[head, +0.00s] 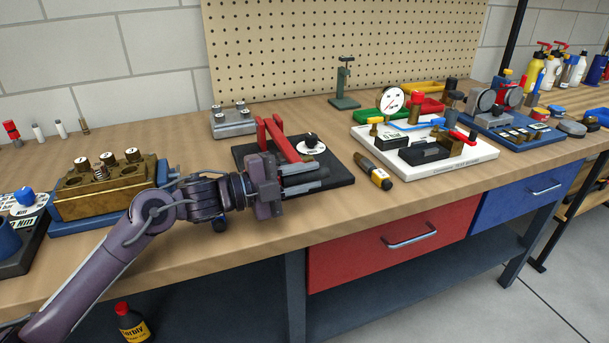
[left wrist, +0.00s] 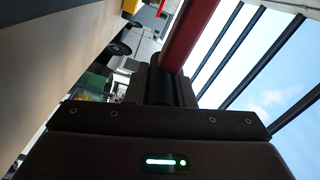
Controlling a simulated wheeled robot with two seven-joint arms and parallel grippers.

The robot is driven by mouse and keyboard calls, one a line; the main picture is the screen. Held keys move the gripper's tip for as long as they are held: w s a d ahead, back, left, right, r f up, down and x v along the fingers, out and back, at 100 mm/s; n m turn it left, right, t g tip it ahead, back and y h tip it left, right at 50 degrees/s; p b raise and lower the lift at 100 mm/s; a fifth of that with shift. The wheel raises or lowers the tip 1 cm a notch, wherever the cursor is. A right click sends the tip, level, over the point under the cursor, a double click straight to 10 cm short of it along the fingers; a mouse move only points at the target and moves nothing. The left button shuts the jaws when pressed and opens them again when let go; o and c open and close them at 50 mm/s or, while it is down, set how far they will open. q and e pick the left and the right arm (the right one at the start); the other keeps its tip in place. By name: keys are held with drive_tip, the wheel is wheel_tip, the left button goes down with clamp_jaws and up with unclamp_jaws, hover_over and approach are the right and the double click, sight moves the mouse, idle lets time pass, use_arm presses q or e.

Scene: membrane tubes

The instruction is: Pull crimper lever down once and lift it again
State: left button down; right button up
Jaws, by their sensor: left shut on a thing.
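The crimper stands on a black base plate (head: 338,166) near the front of the bench in the head view. Two red bars (head: 283,141) rise from it, leaning up and to the left; one is its lever. A round white dial with a black knob (head: 311,145) sits beside them. My left gripper (head: 318,180) reaches over the plate's front part, its fingers closed. In the left wrist view a red lever bar (left wrist: 192,30) runs up from between the dark fingers (left wrist: 165,82), so the gripper is shut on it. The exact contact is hidden. My right gripper is not in view.
A brass block (head: 100,190) with round wells stands at left. A yellow and black marker-like tool (head: 373,171) lies right of the plate. Further right are a white board (head: 470,158) with a gauge and a blue board (head: 545,140). A grey block (head: 233,124) stands behind.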

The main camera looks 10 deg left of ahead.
use_arm(q)
drive_tip(key=shift+f, duration=0.35)
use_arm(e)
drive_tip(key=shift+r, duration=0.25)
use_arm(q)
drive_tip(key=shift+f, duration=0.15)
drive_tip(key=c, duration=1.3)
unclamp_jaws()
drive_tip(key=shift+o, duration=0.2)
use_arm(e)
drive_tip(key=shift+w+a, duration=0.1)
use_arm(q)
drive_tip(key=shift+r, duration=0.2)
drive_tip(key=shift+r, duration=0.2)
wheel_tip(320, 180, up, 19)
drive_tip(key=p, duration=0.2)
drive_tip(key=shift+r, duration=0.2)
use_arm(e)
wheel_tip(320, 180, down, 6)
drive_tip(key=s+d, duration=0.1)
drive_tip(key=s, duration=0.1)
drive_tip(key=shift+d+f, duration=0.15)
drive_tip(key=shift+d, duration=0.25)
